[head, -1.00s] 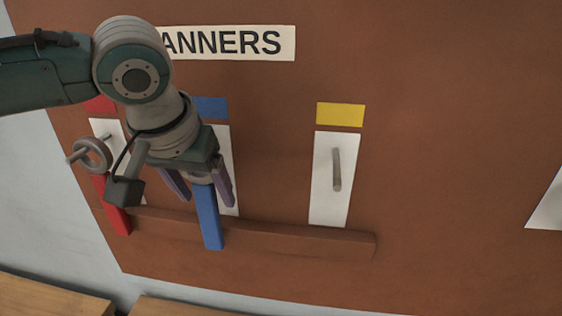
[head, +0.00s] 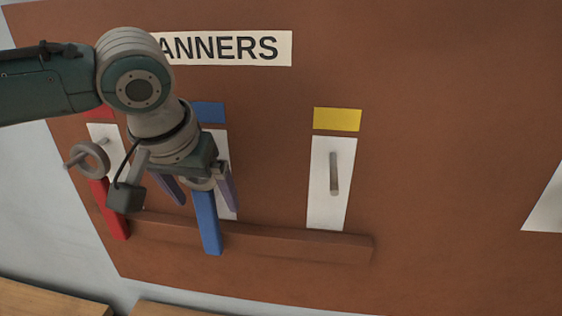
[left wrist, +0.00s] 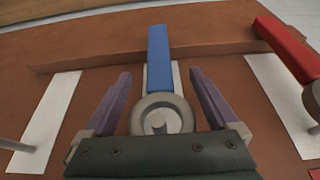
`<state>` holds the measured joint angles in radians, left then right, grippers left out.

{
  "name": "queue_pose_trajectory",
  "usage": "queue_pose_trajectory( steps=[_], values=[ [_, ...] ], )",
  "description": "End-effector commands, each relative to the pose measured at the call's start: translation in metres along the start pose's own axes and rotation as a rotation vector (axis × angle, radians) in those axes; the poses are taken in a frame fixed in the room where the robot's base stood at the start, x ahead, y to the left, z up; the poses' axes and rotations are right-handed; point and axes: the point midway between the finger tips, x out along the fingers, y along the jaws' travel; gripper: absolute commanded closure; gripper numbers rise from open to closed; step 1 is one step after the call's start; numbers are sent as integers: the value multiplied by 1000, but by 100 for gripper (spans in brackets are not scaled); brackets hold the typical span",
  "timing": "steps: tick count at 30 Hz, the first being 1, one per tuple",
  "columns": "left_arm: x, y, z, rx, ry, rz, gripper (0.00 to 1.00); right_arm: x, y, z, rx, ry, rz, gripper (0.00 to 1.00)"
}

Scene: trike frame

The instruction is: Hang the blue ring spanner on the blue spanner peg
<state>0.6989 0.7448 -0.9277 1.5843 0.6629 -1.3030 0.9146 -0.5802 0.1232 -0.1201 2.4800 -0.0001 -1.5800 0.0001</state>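The blue ring spanner (head: 207,222) hangs down against the board below the blue label (head: 209,112), in front of a white strip. In the left wrist view its blue handle (left wrist: 159,58) points away and its grey ring (left wrist: 162,114) surrounds a light peg end (left wrist: 158,124). My left gripper (head: 200,202) is open, with a purple finger on each side of the spanner and a gap to both. In the left wrist view the gripper (left wrist: 160,84) also stands clear of it. The blue peg is mostly hidden by the ring. My right gripper is out of view.
A red spanner (head: 111,208) hangs on the left peg. The yellow-labelled peg (head: 334,173) is bare. A brown ledge (head: 300,244) runs along the board below the strips. The board right of the yellow strip is mostly clear.

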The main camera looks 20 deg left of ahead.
Motion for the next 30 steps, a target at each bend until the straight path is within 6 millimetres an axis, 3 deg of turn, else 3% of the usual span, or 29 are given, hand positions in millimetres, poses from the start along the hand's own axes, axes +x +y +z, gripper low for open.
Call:
queue_pose_trajectory(
  steps=[11, 17, 24, 30],
  values=[
    [-4, 0, 0, 0, -1, 0, 0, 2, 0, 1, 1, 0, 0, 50],
    [-31, 0, 0, 1, 4, 2, 0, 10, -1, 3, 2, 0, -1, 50],
    [-77, 0, 0, 2, 5, 1, 0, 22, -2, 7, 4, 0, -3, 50],
    [-97, 0, 0, 0, 1, 0, 0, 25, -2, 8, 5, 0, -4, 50]
  ],
)
